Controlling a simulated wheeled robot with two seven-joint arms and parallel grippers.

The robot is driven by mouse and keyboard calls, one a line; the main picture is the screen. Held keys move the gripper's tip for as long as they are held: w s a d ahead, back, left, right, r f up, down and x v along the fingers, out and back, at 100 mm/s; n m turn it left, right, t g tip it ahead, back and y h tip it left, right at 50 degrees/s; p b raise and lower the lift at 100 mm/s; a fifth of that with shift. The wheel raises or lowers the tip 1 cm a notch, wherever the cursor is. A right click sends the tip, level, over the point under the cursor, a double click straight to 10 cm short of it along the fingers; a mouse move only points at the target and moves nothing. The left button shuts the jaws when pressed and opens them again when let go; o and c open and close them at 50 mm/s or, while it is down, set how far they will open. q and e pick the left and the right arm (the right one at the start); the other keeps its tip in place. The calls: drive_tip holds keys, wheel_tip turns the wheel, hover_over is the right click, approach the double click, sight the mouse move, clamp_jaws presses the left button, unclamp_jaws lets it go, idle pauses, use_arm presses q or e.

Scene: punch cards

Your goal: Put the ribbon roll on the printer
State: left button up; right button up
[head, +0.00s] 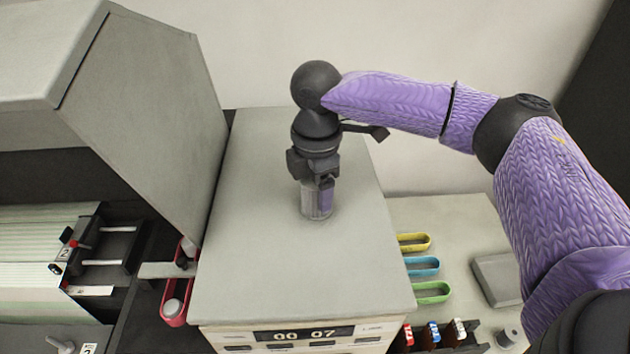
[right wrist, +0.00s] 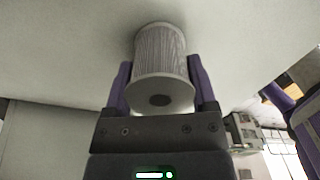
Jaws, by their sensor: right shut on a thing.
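The ribbon roll (head: 312,208) is a small pale grey spool held upright over the flat top of a grey cabinet (head: 250,260) with a "00 07" counter on its front. My right gripper (head: 317,188) points down and is shut on the roll. In the right wrist view the roll (right wrist: 158,60) sits between the two purple fingers (right wrist: 160,75), its far end at or very near the grey surface. I cannot tell whether it touches. A grey hooded machine (head: 150,100) with striped paper (head: 40,245) stands at the left. My left gripper is not in view.
A red oblong tray (head: 174,318) lies left of the cabinet. At its right, a lower pale top carries yellow (head: 414,243), blue (head: 422,266) and green (head: 432,293) oblong holders, and a grey block (head: 497,278). The cabinet top around the roll is clear.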

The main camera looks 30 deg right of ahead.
drive_tip(key=shift+s, duration=0.15)
drive_tip(key=o, duration=1.3)
drive_tip(key=shift+c, duration=0.2)
wheel_tip(320, 180, up, 12)
drive_tip(key=shift+r, duration=0.1)
